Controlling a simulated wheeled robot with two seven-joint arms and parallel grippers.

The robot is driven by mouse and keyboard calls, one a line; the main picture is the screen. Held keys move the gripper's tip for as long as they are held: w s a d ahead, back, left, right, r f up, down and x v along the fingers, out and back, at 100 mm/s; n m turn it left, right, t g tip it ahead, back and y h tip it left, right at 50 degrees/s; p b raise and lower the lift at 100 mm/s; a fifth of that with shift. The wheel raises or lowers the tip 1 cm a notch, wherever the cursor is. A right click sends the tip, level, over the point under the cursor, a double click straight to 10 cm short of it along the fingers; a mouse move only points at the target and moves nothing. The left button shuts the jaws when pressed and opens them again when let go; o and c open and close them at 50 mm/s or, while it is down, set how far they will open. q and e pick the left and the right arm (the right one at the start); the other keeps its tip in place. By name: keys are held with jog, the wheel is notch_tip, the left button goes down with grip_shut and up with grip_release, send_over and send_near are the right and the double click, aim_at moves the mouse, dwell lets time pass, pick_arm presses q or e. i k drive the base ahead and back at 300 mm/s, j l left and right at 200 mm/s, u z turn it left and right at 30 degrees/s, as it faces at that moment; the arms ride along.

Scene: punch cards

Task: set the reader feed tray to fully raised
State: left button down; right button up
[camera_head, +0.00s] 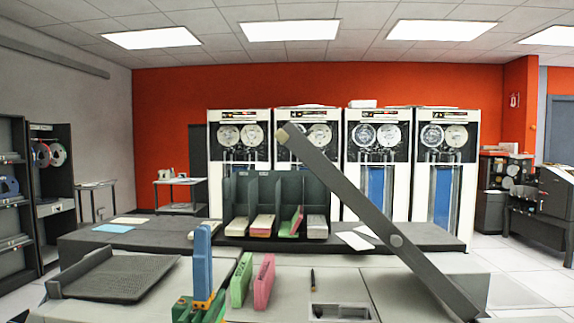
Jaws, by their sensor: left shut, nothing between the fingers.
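A long dark grey bar (345,190) with a tan tip rises steeply from the right end of the light grey machine top (400,290) toward the upper left. It has a round knob partway along. A low dark ribbed tray (120,278) lies at the left of the machine top, slightly tilted. I cannot tell for sure which of the two is the feed tray. My left gripper (202,240), with blue fingers on a yellow and green body, stands upright between them. It is shut and empty, apart from both. My right gripper is not in view.
A green card deck (241,280) and a pink card deck (263,281) stand right of my gripper. Behind is a dark counter (170,237) with a card rack (274,190) and loose sheets. Tape cabinets line the back.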

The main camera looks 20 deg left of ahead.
aim_at(289, 135)
jog(key=i, duration=1.1)
